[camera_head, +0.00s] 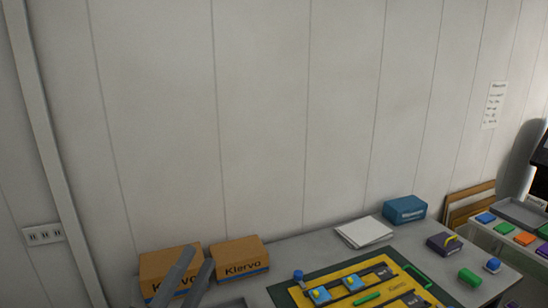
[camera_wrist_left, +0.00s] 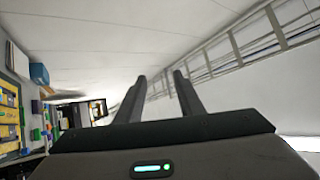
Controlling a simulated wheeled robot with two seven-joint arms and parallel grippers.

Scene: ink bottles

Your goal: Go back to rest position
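My left gripper (camera_head: 199,256) shows at the bottom left of the head view, in front of two brown boxes. In the left wrist view its two fingers (camera_wrist_left: 160,76) stand apart with nothing between them. It is open and empty. My right gripper is in neither view. Small bottle-like items stand on the table: a blue one (camera_head: 298,275) at the left of the yellow board, a green one (camera_head: 470,277) and another blue one (camera_head: 492,265) at the right. The left gripper is apart from all of them.
The grey table (camera_head: 289,252) carries a yellow board (camera_head: 336,275), brown boxes (camera_head: 170,266) and (camera_head: 240,258), white paper (camera_head: 363,232), a blue box (camera_head: 405,210) and a purple box (camera_head: 440,243). A rack (camera_head: 500,238) with coloured items is at right.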

